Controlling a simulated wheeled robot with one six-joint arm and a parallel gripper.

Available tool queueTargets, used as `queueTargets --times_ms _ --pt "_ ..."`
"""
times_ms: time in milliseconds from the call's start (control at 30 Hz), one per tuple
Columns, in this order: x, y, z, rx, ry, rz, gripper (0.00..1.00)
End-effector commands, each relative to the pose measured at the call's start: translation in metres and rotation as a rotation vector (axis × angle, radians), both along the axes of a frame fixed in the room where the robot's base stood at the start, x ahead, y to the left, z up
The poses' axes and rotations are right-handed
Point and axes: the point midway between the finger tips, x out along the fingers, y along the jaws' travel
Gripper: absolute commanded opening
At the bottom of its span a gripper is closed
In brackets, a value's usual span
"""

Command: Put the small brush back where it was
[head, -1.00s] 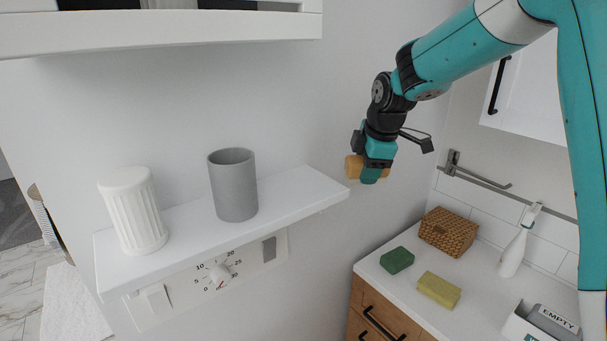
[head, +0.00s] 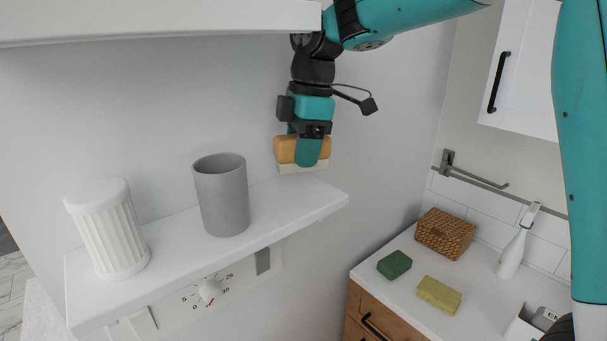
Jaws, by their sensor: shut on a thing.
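My gripper (head: 307,152) is shut on the small brush (head: 286,149), which has an orange-brown wooden back and a pale bristle side facing down. The teal finger covers the middle of the brush. The brush is held level, over the right part of the white wall shelf (head: 312,207). Its pale underside appears just above the shelf top; I cannot tell whether it touches. A grey cup (head: 222,195) stands upright on the shelf to the left of the brush, with a gap between them.
A white ribbed container (head: 107,229) stands at the shelf's left end. A white upper shelf (head: 150,22) hangs above. To the lower right, a counter holds a green sponge (head: 394,265), a yellow sponge (head: 438,295), a wicker basket (head: 445,233) and a white bottle (head: 513,255).

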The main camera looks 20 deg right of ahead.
Motion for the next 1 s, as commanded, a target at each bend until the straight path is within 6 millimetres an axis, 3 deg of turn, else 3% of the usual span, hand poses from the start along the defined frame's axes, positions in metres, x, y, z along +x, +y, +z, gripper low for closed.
queueTargets --times_ms 300,567,600,700,1000 --pt "0.000 -0.001 -0.038 0.000 0.003 -0.001 0.21" --pt "0.000 -0.002 -0.045 0.000 -0.002 -0.003 0.21" --pt "0.000 -0.002 -0.045 -0.001 0.000 -0.003 0.53" --pt "0.000 -0.003 -0.045 0.000 0.000 -0.004 0.72" --pt "0.001 -0.003 -0.042 0.001 -0.002 -0.004 0.72"
